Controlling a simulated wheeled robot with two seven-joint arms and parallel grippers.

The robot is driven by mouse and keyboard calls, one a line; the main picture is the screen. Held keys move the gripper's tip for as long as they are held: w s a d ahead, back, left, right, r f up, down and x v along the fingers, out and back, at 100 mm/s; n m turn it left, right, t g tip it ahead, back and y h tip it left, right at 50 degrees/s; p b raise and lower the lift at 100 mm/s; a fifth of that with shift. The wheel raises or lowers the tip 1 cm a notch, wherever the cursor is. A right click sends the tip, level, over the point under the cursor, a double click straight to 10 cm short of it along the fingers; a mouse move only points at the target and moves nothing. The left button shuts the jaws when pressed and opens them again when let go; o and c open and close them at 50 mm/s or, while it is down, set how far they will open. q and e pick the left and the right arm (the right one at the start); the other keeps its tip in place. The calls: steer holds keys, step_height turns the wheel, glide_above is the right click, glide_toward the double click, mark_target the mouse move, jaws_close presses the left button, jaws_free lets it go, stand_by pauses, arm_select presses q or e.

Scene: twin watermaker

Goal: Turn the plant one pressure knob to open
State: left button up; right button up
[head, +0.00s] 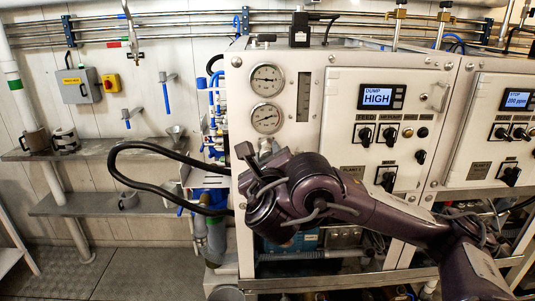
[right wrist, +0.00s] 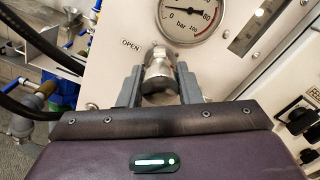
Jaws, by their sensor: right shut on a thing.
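In the head view my right gripper (head: 255,153) is at the lower left of the left panel (head: 343,97), below the two round gauges. The knob is mostly hidden there by my gripper and arm. My left gripper is not in view.
The upper gauge (head: 266,80) and lower gauge (head: 266,118) sit just above my gripper. A display reading DUMP HIGH (head: 377,97) and black switches (head: 365,136) are to the right. A black hose (head: 140,146) loops out at left. Shelves with mugs (head: 36,139) stand further left.

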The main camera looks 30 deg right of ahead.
steer(key=shift+r, duration=0.1)
stand_by(0.4)
steer(key=o, duration=1)
steer(key=shift+d, duration=0.1)
steer(key=shift+s+a+p, duration=0.35)
steer(key=shift+p, duration=0.1)
steer(key=p+v, duration=0.2)
steer(key=v, duration=0.4)
steer(key=shift+s+a, duration=0.15)
steer(key=shift+s, duration=0.2)
